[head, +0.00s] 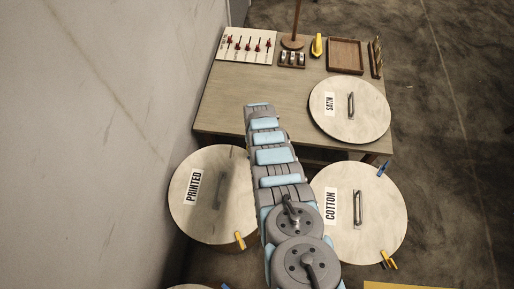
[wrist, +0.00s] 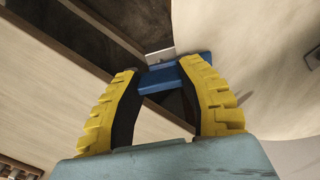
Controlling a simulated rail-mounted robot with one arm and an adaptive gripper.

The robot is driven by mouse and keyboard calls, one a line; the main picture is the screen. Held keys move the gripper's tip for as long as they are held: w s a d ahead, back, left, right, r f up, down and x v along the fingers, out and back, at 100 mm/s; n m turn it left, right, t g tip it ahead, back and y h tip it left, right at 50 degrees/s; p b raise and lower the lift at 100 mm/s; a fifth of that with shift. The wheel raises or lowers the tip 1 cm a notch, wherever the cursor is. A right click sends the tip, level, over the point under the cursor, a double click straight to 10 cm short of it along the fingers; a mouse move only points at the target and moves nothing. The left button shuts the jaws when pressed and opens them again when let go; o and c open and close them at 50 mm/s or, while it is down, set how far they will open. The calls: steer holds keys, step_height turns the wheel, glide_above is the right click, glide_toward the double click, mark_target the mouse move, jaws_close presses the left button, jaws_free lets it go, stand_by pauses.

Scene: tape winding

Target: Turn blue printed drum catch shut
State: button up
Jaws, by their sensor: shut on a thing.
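The printed drum (head: 215,205) stands at the left in the head view, with a round pale lid labelled PRINTED. Its blue catch (wrist: 172,76) shows in the wrist view at the edge of a pale lid (wrist: 245,40), beside a small metal plate. My gripper (wrist: 160,77) has yellow ribbed fingers, one on each side of the blue catch, and is shut on it. In the head view my arm hides the gripper and this catch. I cannot tell the catch's exact angle to the lid. A yellow catch (head: 240,240) sits on the printed drum's near edge.
The cotton drum (head: 375,220) stands at the right, with a blue catch (head: 383,169) and a yellow catch (head: 389,261). The table (head: 220,105) behind carries the satin lid (head: 365,120), a tray (head: 345,56) and small tools. A wall (head: 90,130) runs close along the left.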

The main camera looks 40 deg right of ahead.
steer(key=shift+n, duration=0.4)
steer(key=o, duration=1.2)
steer(key=shift+o, duration=0.2)
steer(key=m, duration=1)
steer(key=shift+m, duration=0.3)
steer(key=shift+m+b, duration=0.3)
steer(key=shift+m, duration=0.9)
steer(key=shift+f+m+b, duration=0.1)
steer(key=shift+m+b, duration=0.4)
steer(key=shift+m, duration=0.5)
steer(key=shift+s+m+b, duration=0.1)
steer(key=shift+m+b, duration=0.4)
